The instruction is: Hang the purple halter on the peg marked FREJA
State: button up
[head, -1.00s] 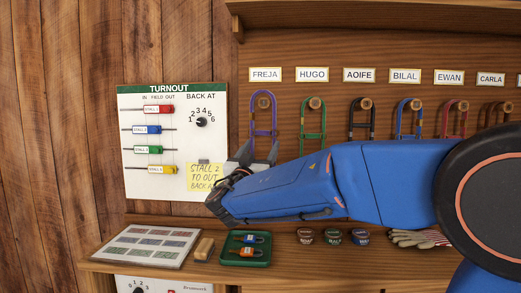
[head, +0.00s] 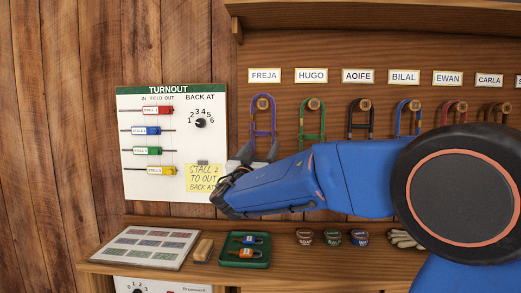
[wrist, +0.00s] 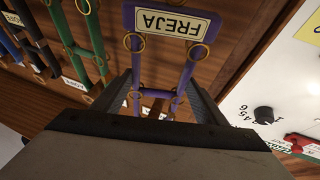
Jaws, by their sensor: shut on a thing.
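The purple halter (head: 253,118) is upright in front of the board under the FREJA sign (head: 264,76). Its top loop surrounds the FREJA peg (head: 263,103) in the head view; I cannot tell how far the loop is over the peg. My gripper (head: 259,150) is at the halter's lower end, shut on it. In the wrist view, upside down, the purple halter (wrist: 129,18) runs between my fingers (wrist: 155,88), with brass rings and an upside-down FREJA plate (wrist: 172,23). My gripper and arm hide its lowest part in the head view.
A green halter (head: 300,120) hangs close on the right under HUGO, with several more beyond. The turnout board (head: 140,100) is close on the left. Below, a shelf holds a green tray (head: 232,262), a brush (head: 203,249) and tins (head: 332,237).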

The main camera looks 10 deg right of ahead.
jog(key=shift+w+d, duration=0.25)
jog(key=shift+w, duration=0.35)
jog(key=shift+w+d+f, duration=0.1)
jog(key=shift+w+f, duration=0.35)
jog(key=shift+w, duration=0.05)
jog(key=o, duration=1.4)
jog(key=shift+f, duration=0.1)
